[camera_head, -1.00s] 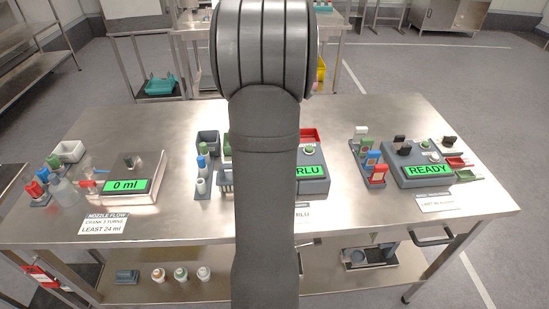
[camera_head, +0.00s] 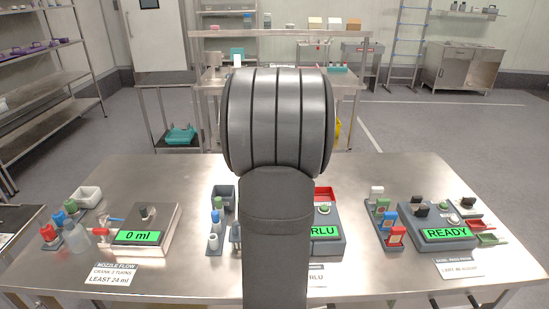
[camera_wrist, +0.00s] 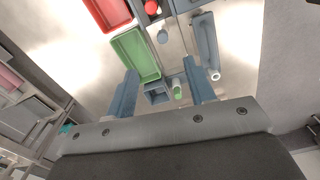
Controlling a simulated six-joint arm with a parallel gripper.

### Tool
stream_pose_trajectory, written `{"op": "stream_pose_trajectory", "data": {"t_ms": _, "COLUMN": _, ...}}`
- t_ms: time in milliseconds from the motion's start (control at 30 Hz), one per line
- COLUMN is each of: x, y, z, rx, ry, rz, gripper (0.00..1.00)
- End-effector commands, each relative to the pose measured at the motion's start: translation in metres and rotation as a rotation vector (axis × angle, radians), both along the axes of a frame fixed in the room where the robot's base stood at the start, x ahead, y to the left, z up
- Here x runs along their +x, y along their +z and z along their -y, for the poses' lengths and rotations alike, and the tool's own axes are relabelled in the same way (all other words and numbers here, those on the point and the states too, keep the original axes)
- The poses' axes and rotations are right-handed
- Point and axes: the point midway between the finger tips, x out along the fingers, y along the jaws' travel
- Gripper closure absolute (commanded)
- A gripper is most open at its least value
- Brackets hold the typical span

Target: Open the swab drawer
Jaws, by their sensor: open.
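I cannot pick out a swab drawer with certainty in either view. The steel table (camera_head: 180,270) shows in the head view, but its front below the top is cut off by the lower edge of the picture. My gripper (camera_wrist: 161,70) shows only in the wrist view, its two blue-grey fingers apart with nothing held between them. Past the fingertips are a green tray (camera_wrist: 130,48), a red tray (camera_wrist: 106,12) and a small grey bin (camera_wrist: 157,95). My arm hides the middle of the table in the head view.
The table carries a "0 ml" device (camera_head: 150,220) at left, an "RLU" device (camera_head: 328,240) in the middle and a "READY" device (camera_head: 435,212) at right. Bottles (camera_head: 75,238) and coloured blocks (camera_head: 390,222) stand beside them. Bare steel lies between these groups.

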Motion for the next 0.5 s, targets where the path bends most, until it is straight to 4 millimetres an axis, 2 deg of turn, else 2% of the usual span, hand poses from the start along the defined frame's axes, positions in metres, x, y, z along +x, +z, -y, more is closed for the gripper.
{"op": "stream_pose_trajectory", "data": {"t_ms": 67, "x": 0.0, "y": 0.011, "z": -0.01, "rx": 0.0, "ry": -0.041, "rz": 0.001, "gripper": 0.57}}
{"op": "stream_pose_trajectory", "data": {"t_ms": 167, "x": 0.0, "y": 0.011, "z": -0.014, "rx": 0.0, "ry": -0.068, "rz": -0.001, "gripper": 0.57}}
{"op": "stream_pose_trajectory", "data": {"t_ms": 267, "x": -0.001, "y": -0.001, "z": -0.014, "rx": 0.0, "ry": -0.07, "rz": -0.004, "gripper": 0.57}}
{"op": "stream_pose_trajectory", "data": {"t_ms": 500, "x": -0.001, "y": -0.05, "z": -0.014, "rx": 0.0, "ry": -0.069, "rz": -0.005, "gripper": 0.57}}
